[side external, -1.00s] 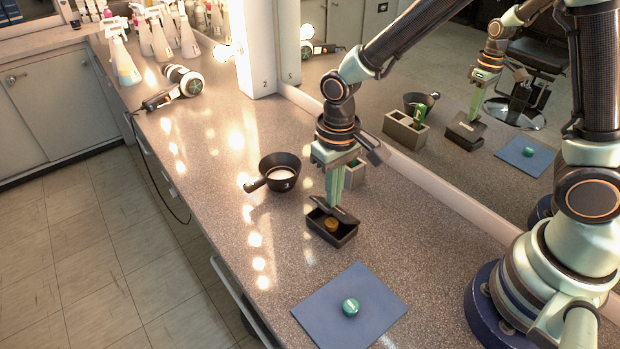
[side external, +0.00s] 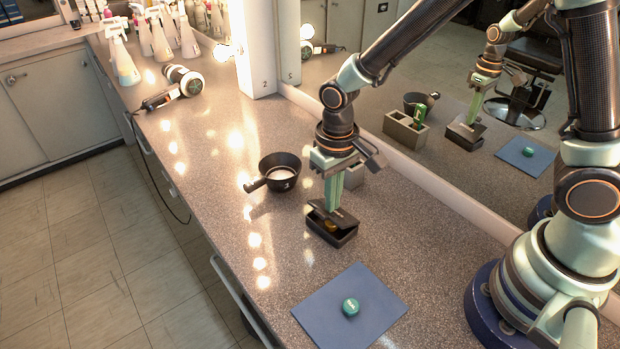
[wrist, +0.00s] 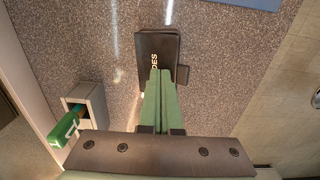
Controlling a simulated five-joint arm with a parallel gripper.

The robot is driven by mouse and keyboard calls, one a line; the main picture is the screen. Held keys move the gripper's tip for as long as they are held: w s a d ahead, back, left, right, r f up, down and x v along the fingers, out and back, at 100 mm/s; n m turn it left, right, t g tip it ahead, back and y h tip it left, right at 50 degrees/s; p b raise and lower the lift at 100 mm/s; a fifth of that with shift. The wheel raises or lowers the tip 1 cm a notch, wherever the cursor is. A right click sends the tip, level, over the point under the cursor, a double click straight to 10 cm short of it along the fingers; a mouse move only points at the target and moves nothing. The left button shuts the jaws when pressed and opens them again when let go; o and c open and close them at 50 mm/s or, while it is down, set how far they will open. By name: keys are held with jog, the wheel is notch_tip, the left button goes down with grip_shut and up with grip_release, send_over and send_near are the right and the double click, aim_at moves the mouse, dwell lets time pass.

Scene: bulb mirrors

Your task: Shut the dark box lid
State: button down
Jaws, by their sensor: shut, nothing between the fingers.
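The dark box (side external: 334,238) stands on the counter with its lid tilted partly open. A gold-brown round thing (side external: 329,226) shows inside through the gap. The lid (side external: 345,217) also shows from above in the wrist view (wrist: 157,45), with pale lettering partly hidden by my fingers. My gripper (side external: 331,209) is shut and empty, pointing down, its green fingertips at the lid and seemingly touching it. In the wrist view the fingertips (wrist: 160,72) overlap the lid's near part.
A black pan (side external: 281,172) with white contents stands left of the box. A grey block holder (wrist: 88,102) with a green item is behind my gripper. A blue mat (side external: 335,315) with a teal round thing (side external: 351,307) lies in front. A mirror runs along the back.

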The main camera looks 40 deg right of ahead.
jog(key=shift+f, duration=1.25)
jog(key=shift+r, duration=4)
jog(key=shift+d+r, duration=0.1)
jog(key=shift+r, duration=0.05)
jog(key=s+d+r+t, duration=0.2)
jog(key=s+d+r, duration=0.1)
jog(key=d+r, duration=0.3)
jog(key=s+d+r+t, duration=0.3)
jog(key=d+r, duration=0.3)
jog(key=r, duration=0.1)
jog(key=shift+t, duration=0.3)
jog(key=shift+r, duration=0.1)
